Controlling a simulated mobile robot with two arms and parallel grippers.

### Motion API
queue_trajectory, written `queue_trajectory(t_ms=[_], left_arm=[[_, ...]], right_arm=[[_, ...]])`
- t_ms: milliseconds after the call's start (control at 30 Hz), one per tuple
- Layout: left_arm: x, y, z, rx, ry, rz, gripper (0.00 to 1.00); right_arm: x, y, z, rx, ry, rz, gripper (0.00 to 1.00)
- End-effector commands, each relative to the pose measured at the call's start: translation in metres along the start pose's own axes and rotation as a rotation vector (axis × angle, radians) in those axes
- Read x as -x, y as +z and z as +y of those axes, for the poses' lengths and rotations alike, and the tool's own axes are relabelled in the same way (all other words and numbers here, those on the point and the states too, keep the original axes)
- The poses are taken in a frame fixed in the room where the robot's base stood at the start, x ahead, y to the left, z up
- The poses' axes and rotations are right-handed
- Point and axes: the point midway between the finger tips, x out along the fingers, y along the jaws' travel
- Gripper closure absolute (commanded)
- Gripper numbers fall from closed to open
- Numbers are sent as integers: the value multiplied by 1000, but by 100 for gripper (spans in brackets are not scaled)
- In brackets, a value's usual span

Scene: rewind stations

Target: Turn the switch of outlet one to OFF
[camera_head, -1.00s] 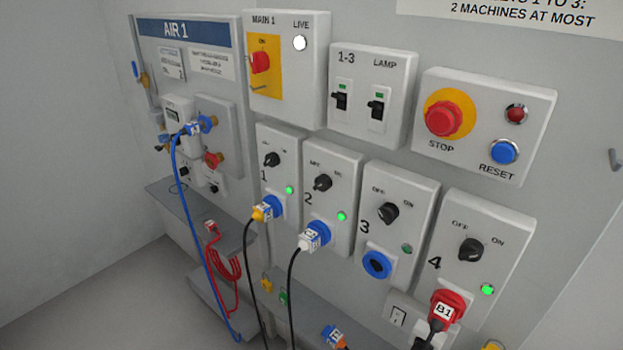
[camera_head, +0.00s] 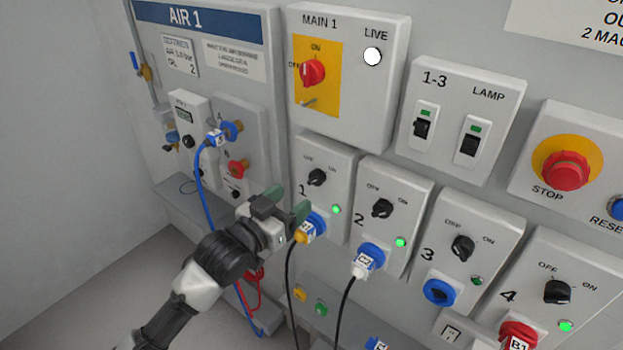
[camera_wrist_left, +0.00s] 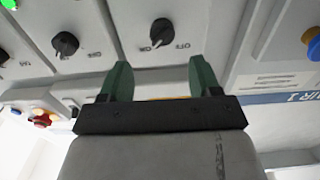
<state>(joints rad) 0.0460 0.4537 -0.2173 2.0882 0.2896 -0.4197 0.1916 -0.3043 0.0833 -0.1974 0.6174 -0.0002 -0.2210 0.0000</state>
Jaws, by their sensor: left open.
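The outlet one panel (camera_head: 340,158) carries a black rotary switch (camera_head: 317,177) with OFF and ON marks. The switch also shows in the left wrist view (camera_wrist_left: 162,31), upside down, with its pointer toward ON. A green lamp (camera_head: 336,209) beside it is lit. A yellow plug sits in the blue socket (camera_head: 316,224) below. My left gripper (camera_head: 287,203) has two green fingers, open and empty. It is just left of and below the switch in the head view, apart from it. In the left wrist view the fingers (camera_wrist_left: 158,80) stand either side of the switch's line. My right gripper is not in view.
Outlet two (camera_head: 382,208), outlet three (camera_head: 462,248) and outlet four (camera_head: 557,291) stand to the right. The MAIN 1 switch box (camera_head: 350,110) is above. A blue hose (camera_head: 200,180) and black cables hang close to my left arm.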

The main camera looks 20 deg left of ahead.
Motion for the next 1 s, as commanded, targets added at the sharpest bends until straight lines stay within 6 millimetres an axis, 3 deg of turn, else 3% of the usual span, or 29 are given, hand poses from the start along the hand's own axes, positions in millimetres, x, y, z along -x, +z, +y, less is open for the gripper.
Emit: queue_trajectory(t_ms=[100,333,500,767,800,1000], left_arm=[[-26,-4,0,0,-1,1,37],[-61,-2,-1,-1,-1,-1,37],[-73,0,0,-1,-1,-1,37],[-74,1,0,-1,-1,-1,37],[-74,1,0,-1,-1,-1,39],[-74,1,0,-1,-1,-1,69]], right_arm=[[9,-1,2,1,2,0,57],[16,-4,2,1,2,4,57],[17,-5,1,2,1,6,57],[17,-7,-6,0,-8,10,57],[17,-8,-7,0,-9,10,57],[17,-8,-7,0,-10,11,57]])
